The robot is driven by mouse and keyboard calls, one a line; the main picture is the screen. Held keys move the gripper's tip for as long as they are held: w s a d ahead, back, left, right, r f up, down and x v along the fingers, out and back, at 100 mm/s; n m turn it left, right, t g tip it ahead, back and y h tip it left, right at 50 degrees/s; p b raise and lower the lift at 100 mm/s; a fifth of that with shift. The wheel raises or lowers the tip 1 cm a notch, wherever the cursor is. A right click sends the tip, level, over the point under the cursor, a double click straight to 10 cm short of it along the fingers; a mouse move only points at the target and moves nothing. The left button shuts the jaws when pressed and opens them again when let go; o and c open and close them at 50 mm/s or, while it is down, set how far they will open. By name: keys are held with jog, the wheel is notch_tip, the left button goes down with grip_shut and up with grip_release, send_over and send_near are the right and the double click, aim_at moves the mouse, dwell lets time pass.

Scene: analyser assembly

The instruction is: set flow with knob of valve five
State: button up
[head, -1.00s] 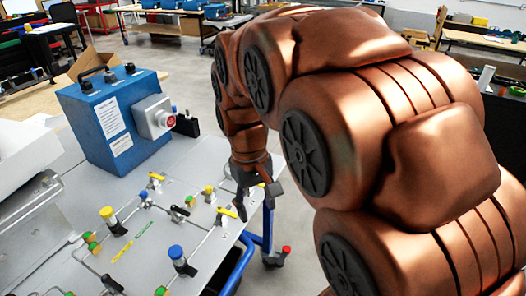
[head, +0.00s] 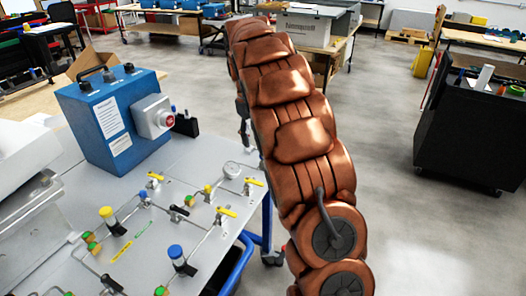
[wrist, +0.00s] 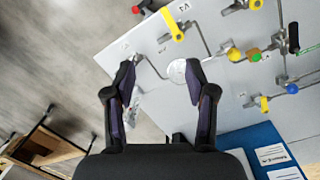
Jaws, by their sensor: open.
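The valve board (head: 150,262) carries several valves joined by thin pipes. Its tall knobs include a yellow one (head: 107,216) and a blue one (head: 176,254) near the front. Yellow lever handles (head: 226,212) and a black one (head: 180,210) sit toward the right. I cannot read which valve is five. In the wrist view my gripper (wrist: 160,72) is open and empty, its fingers above the board edge around a round white gauge (wrist: 180,71). A yellow handle (wrist: 173,25) lies beyond the fingers. In the head view my arm mostly hides the gripper.
A blue box (head: 112,125) with a red-buttoned grey unit (head: 153,117) stands at the back of the board's table. A white device (head: 25,165) stands at the left. A black cabinet (head: 470,130) is at the right. Open floor (head: 380,110) lies right of my arm.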

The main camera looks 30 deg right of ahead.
jog(key=shift+n+t+y, duration=0.4)
jog(key=shift+n, duration=0.5)
jog(key=w+d+f, duration=0.2)
jog(key=w+d, duration=0.1)
jog(key=w+d+f, duration=0.5)
jog(key=w+d, duration=0.1)
jog(key=shift+w+f, duration=0.2)
jog(key=shift+f, duration=0.2)
jog(key=shift+f+p, duration=1.1)
jog(key=shift+f, duration=2.85)
grip_shut()
